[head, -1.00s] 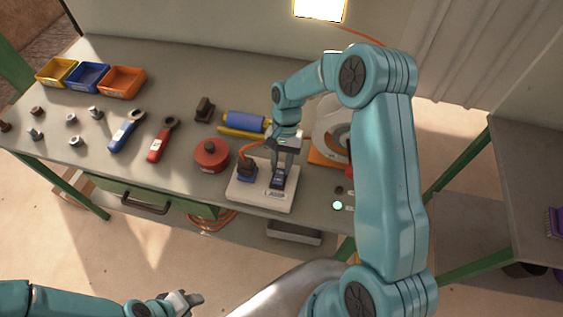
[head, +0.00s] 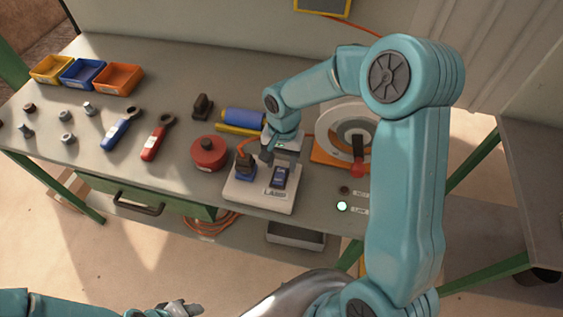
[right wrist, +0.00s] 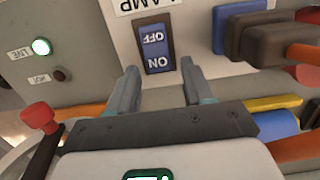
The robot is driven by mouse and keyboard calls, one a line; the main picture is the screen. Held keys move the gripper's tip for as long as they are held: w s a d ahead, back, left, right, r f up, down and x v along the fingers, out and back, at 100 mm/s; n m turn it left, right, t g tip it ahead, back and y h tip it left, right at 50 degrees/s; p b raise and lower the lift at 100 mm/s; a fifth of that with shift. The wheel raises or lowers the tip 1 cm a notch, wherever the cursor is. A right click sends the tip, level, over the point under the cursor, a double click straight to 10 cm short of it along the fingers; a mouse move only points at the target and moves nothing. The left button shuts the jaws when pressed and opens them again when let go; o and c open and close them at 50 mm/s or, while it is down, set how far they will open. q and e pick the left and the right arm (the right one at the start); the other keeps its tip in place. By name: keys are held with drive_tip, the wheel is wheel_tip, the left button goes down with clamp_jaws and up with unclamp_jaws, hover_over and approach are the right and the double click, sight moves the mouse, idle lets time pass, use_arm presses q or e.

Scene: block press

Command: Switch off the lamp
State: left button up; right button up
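The lamp (head: 322,5) is cut off at the top of the head view. Its panel is dark inside a yellow frame. The blue rocker switch (head: 279,177) sits on a white box (head: 258,198) on the bench. In the right wrist view the switch (right wrist: 154,48) reads OFF and ON; I cannot tell which side is pressed. My right gripper (head: 268,157) is just behind the switch in the head view. Its fingers are apart and empty in the right wrist view (right wrist: 158,72). My left gripper (head: 182,308) is low at the bottom edge, its opening unclear.
A blue plug (head: 246,166) with an orange cable stands left of the switch. A red round part (head: 208,155) is further left. A red-handled wheel (head: 357,168) and a lit green indicator (head: 342,206) are to the right. Wrenches and bins fill the bench's left side.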

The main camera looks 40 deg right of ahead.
drive_tip(key=shift+f, duration=0.1)
drive_tip(key=shift+s+a, duration=0.1)
wheel_tip(320, 180, up, 16)
drive_tip(key=w+d+b, duration=0.1)
drive_tip(key=shift+d, duration=0.2)
idle(0.3)
drive_tip(key=shift+s, duration=0.1)
idle(0.3)
